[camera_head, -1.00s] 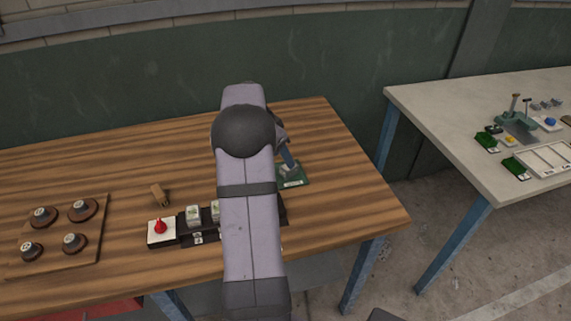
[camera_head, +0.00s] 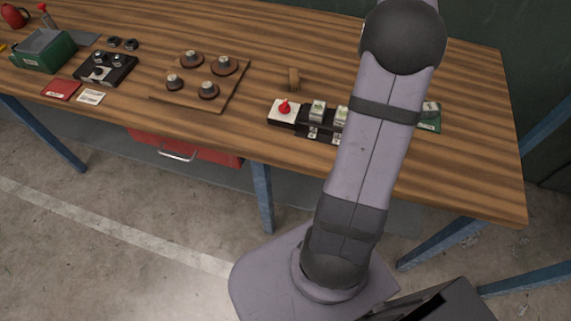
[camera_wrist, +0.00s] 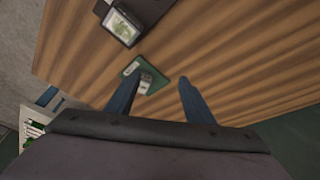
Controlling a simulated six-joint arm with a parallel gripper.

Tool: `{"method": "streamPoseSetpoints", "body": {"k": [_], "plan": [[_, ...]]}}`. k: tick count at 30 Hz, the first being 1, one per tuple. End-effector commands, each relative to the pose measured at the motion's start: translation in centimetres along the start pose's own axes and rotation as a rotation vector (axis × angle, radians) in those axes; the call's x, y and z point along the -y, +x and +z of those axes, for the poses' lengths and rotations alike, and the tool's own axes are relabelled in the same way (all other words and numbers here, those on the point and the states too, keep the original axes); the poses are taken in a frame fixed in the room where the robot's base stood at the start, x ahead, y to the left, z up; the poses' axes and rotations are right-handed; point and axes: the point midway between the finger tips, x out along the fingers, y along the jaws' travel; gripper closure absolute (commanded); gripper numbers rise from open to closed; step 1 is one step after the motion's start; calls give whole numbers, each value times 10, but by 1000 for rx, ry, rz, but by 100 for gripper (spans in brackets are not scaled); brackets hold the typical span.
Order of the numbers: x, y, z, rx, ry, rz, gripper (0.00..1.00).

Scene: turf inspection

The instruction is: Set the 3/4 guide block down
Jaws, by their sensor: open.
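A small pale block, which looks like the guide block, stands on a green mat at the right of the wooden bench. In the head view the block (camera_head: 431,107) and the mat (camera_head: 430,126) show just right of my arm. In the wrist view the block (camera_wrist: 146,82) and the mat (camera_wrist: 131,69) lie beyond my fingers. Its label is too small to read. My gripper (camera_wrist: 158,77) is open and empty, its two blue fingers apart and clear of the block. In the head view my arm hides the gripper.
A black rack (camera_head: 313,131) with pale blocks stands left of my arm, partly hidden, beside a red knob (camera_head: 285,106) on a white base. A wooden board (camera_head: 232,100) with several round pieces lies farther left.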

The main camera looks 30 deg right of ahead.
Motion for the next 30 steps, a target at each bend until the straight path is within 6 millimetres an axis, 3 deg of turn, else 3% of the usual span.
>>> {"method": "streamPoseSetpoints", "body": {"k": [3,7,12,15,18,21,25,30], "plan": [[17,-18,78,49,-272,-53,52],[15,-35,174,101,-621,-121,52],[-22,-48,286,154,-1061,-206,52],[-55,-49,334,176,-1284,-247,52],[-85,-47,367,191,-1460,-279,52],[-109,-44,386,200,-1583,-301,52],[-125,-41,399,205,-1668,-316,52],[-130,-40,401,207,-1691,-320,52]]}}
